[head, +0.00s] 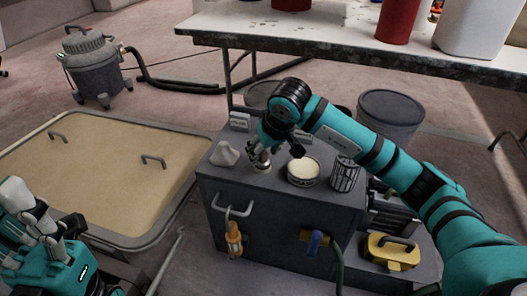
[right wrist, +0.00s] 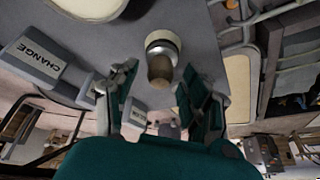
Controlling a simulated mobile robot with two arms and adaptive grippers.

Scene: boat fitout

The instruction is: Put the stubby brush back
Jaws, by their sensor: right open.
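A short, stubby brush-like piece (right wrist: 160,68) with a brown end and a pale metal collar stands on the grey cabinet top in the right wrist view. In the head view it shows as a small pale, brownish piece (head: 262,163) just under my right gripper (head: 263,148). In the right wrist view my right gripper (right wrist: 150,88) is open, its fingers on either side of the brown end, with gaps visible. I cannot tell whether they touch it. My left gripper (head: 38,215) is at the lower left, away from the cabinet; its jaw opening is unclear.
A table (head: 350,55) stands behind. A yellow case (head: 392,251) sits at right.

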